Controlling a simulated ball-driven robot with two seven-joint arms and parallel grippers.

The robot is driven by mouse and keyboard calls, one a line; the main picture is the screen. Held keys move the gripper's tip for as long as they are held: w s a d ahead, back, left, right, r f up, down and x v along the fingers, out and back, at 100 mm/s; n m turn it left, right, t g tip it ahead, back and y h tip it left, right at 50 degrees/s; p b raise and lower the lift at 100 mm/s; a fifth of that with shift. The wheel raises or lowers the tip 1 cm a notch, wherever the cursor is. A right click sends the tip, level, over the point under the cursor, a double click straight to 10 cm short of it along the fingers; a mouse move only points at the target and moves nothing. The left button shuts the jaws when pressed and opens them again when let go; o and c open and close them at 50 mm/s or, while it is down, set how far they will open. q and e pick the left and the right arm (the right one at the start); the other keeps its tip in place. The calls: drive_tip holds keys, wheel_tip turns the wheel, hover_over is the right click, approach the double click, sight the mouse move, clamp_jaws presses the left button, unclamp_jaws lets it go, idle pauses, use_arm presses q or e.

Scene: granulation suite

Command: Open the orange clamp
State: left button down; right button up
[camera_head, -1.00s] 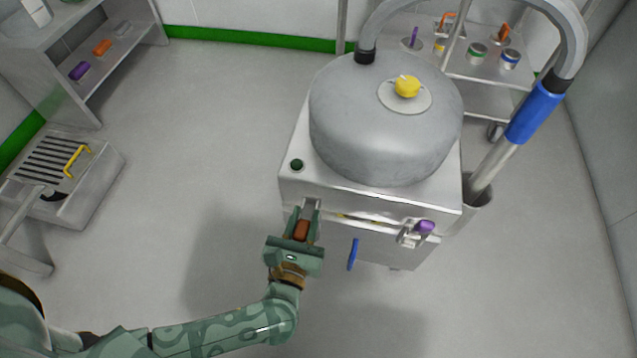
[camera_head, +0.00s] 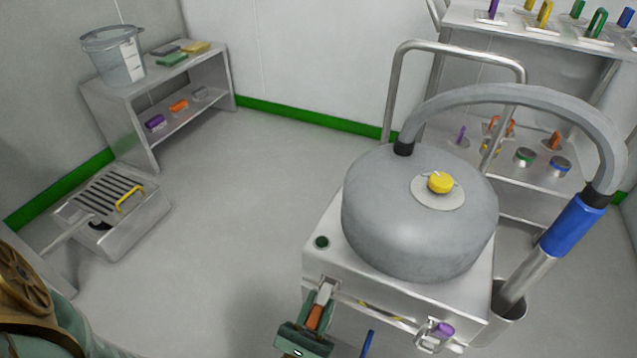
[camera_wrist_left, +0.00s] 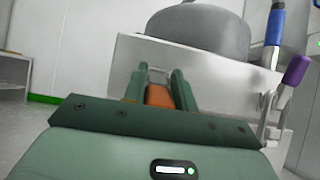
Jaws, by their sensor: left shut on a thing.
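The orange clamp (camera_head: 315,316) is on the left of the front face of the grey vacuum-like machine (camera_head: 420,220). My left gripper (camera_head: 314,314) is shut on its orange handle, which points out toward me. In the left wrist view the orange handle (camera_wrist_left: 158,95) sits between the two green fingers, with the metal loop (camera_wrist_left: 157,75) just beyond. Whether the loop is hooked or free is hard to tell. The matching purple clamp (camera_head: 441,330) is on the right of the same face; it also shows in the left wrist view (camera_wrist_left: 295,70). My right gripper is not in view.
A blue handle (camera_head: 368,343) hangs below the face between the clamps. A hose with a blue grip (camera_head: 572,224) stands at the machine's right. A slotted box with a yellow handle (camera_head: 130,199) and shelves are at left. Floor left of the machine is clear.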

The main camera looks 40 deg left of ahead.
use_arm(q)
drive_tip(key=shift+d+f, duration=0.1)
drive_tip(key=shift+f, duration=0.05)
idle(0.3)
drive_tip(key=c, duration=1.1)
unclamp_jaws()
